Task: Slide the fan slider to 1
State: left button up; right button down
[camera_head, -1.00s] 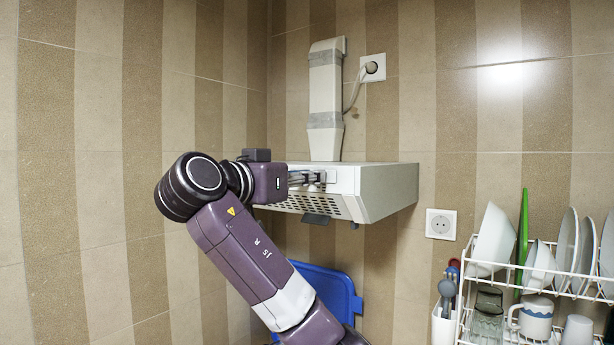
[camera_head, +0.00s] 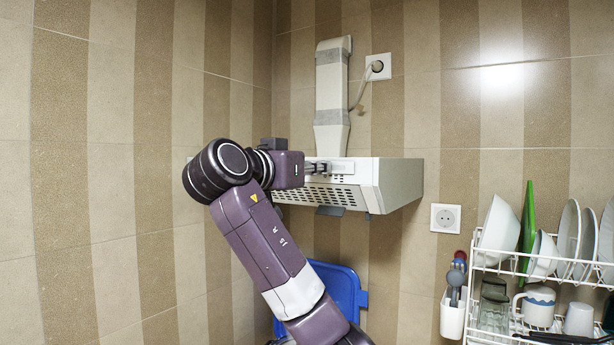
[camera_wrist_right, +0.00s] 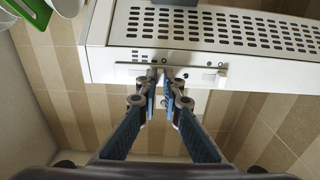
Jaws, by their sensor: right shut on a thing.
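The white range hood (camera_head: 398,185) hangs on the wall in the head view. Its front strip also shows in the wrist view (camera_wrist_right: 100,62), with a long thin slot or rail and a small pale knob (camera_wrist_right: 222,74) toward the strip's right end. My right gripper (camera_head: 328,168) is at the hood's front. In the wrist view, the right gripper's fingertips (camera_wrist_right: 164,78) are close together at the strip, left of that pale knob. They are shut on a small part, likely the fan slider, which they mostly hide. Slider markings are not readable. My left gripper is not in view.
A vented grille (camera_wrist_right: 210,28) lies beside the front strip. A duct (camera_head: 331,95) rises above the hood. A blue bin or lid (camera_head: 343,288) stands below. A dish rack (camera_head: 500,262) with plates and cups is at the right.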

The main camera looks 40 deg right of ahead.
jog(key=shift+w+a, duration=0.1)
jog(key=c, duration=2.3)
grip_release()
jog(key=shift+s+d+r, duration=0.1)
jog(key=shift+s+d, duration=0.25)
jog(key=shift+s, duration=0.4)
jog(key=shift+o, duration=1.1)
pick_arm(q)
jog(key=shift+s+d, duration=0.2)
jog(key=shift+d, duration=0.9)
pick_arm(e)
jog(key=v, duration=1.2)
jog(key=shift+w, duration=0.2)
jog(key=shift+a, duration=0.15)
